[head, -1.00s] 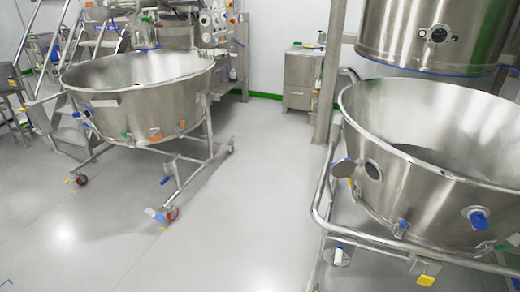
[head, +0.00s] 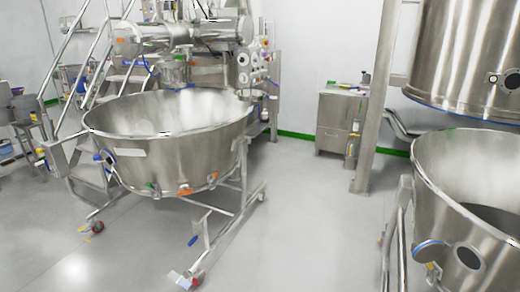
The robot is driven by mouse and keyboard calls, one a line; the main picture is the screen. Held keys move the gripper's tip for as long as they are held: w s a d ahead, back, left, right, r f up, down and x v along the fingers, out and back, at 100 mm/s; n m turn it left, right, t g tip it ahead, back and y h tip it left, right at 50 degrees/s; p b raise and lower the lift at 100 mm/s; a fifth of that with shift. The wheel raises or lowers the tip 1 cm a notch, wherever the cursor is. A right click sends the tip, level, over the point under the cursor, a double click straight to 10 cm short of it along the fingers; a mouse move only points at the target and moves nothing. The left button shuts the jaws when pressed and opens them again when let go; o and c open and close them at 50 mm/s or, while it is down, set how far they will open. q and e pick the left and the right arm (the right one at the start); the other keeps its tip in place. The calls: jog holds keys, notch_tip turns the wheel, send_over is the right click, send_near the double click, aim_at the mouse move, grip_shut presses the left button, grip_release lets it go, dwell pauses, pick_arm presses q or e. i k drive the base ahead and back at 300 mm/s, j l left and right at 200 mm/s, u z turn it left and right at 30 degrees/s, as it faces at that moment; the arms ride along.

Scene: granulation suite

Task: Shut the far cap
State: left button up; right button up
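Neither of my grippers is in view. The far steel bowl (head: 185,158) stands on a wheeled frame at the left. A small round fitting with blue on it (head: 106,158) is on its left side; it is too small to tell whether this is a cap and whether it is open or shut. The near steel bowl (head: 440,205) is cut off at the right edge. Its wall has a round dark port (head: 467,257). A blue-rimmed round cap (head: 432,246) stands swung out to the left of that port, leaving it uncovered.
A steel column (head: 377,110) and a steel cabinet (head: 341,120) stand behind, between the bowls. A large steel vessel (head: 465,55) hangs above the near bowl. Steps with rails (head: 95,95) are behind the far bowl. The grey floor (head: 310,215) between the bowls is clear.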

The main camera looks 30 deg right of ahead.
aim_at(429, 251)
jog(key=i+z, duration=0.35)
jog(key=i, duration=0.25)
jog(key=i+j+z, duration=0.3)
jog(key=i, duration=0.25)
jog(key=i+l+z, duration=0.1)
jog(key=z, duration=0.35)
jog(key=i+z, duration=0.55)
jog(key=z, duration=0.3)
jog(key=i+j+z, duration=0.1)
jog(key=z, duration=0.3)
jog(key=i+j+z, duration=0.2)
jog(key=z, duration=0.25)
jog(key=i+j+z, duration=0.1)
jog(key=i+z, duration=0.35)
jog(key=i+j+z, duration=0.2)
jog(key=z, duration=0.3)
jog(key=i+j+z, duration=0.25)
jog(key=z, duration=0.2)
